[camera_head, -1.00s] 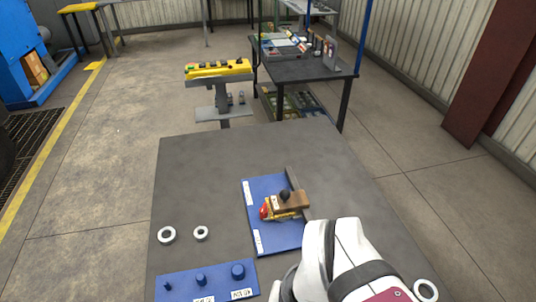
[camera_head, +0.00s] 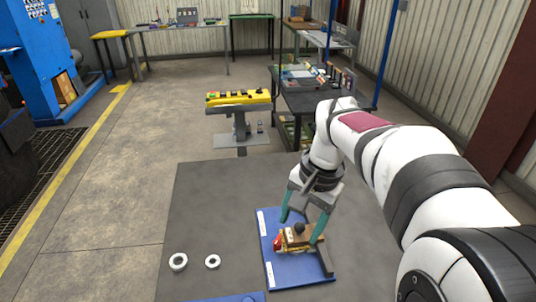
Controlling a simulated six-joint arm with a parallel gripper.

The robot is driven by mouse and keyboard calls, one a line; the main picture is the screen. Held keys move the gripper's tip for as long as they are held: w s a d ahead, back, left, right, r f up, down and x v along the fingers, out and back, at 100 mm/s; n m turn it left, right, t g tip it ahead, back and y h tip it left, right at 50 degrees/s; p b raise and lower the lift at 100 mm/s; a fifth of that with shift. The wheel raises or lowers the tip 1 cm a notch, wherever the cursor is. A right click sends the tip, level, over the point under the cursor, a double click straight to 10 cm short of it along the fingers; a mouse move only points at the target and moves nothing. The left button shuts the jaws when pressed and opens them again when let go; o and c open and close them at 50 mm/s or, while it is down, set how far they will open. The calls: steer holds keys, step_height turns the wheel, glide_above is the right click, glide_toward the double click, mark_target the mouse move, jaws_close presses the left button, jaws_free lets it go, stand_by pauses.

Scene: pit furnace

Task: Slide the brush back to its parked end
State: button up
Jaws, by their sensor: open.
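The brush (camera_head: 292,244) sits on a blue plate (camera_head: 292,277) on the grey table. It shows a brown block with a black knob (camera_head: 299,228) on top, yellowish parts and a red tip at its left. My gripper (camera_head: 300,231) is open and points down over the brush, one teal finger on the far left side and one on the right. The fingers appear to straddle the knob; I cannot tell whether they touch it. A dark grey rail (camera_head: 326,263) lies to the right of the brush. Two white labels mark the plate's left edge, one at each end.
Two white rings (camera_head: 178,261) lie left of the plate on the grey table (camera_head: 215,205). Another blue board (camera_head: 238,298) shows at the bottom edge. A yellow button box (camera_head: 238,97) stands on a pedestal beyond the table.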

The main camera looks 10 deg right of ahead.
steer(key=m, duration=0.2)
glide_toward(301, 223)
steer(key=shift+t, duration=0.3)
steer(key=x, duration=1)
steer(key=shift+s, duration=0.4)
steer(key=shift+c, duration=0.3)
jaws_close()
steer(key=shift+w, duration=0.15)
